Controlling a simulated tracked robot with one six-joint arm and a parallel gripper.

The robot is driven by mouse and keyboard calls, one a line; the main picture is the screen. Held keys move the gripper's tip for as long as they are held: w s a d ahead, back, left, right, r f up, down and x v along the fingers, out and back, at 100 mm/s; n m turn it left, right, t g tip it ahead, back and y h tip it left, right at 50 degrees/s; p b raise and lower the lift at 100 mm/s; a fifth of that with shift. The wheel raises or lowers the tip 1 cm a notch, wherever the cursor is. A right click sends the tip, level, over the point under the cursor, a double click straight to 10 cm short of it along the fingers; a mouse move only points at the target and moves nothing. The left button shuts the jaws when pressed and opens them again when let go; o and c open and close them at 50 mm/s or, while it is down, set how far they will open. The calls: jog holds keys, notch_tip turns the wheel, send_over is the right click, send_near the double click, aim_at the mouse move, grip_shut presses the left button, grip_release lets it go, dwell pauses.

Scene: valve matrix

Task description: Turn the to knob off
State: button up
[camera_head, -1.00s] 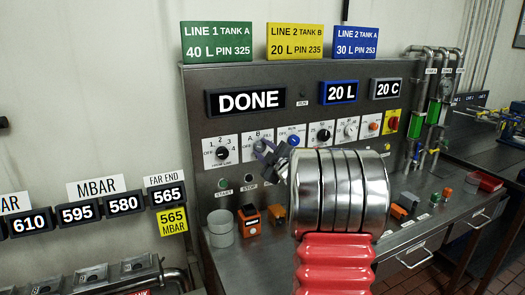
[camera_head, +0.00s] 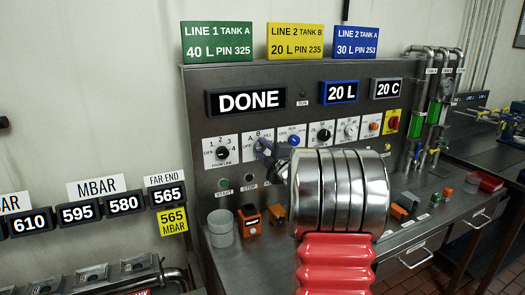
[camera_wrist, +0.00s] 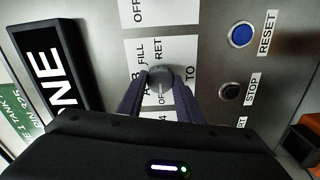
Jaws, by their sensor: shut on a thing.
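The TO knob (camera_wrist: 160,76) is a round dark grey knob on a white plate marked A, B, FILL, RET and OFF. It shows in the wrist view, which sees the panel turned sideways. My gripper (camera_wrist: 160,92) has one finger on each side of the knob and is shut on it. Which mark the knob points to I cannot tell for sure. In the head view my gripper (camera_head: 266,152) is against the panel at the TO plate (camera_head: 266,135), and its fingers largely hide the knob.
The FROM LINE knob (camera_head: 221,153) is close on the left and a blue knob (camera_head: 293,140) close on the right. START (camera_head: 223,183) and STOP (camera_head: 249,179) buttons sit below. The display (camera_head: 248,100) reads DONE. A grey cup (camera_head: 221,228) and orange blocks stand on the bench.

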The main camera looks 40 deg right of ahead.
jog(key=shift+w+a+f, duration=0.15)
jog(key=shift+a+f, duration=0.05)
jog(key=shift+a, duration=0.05)
jog(key=o, duration=1)
jog(key=shift+d+r, duration=0.1)
jog(key=shift+d, duration=0.05)
jog(key=shift+o, duration=0.2)
jog(key=v, duration=1.4)
jog(key=shift+d, duration=0.1)
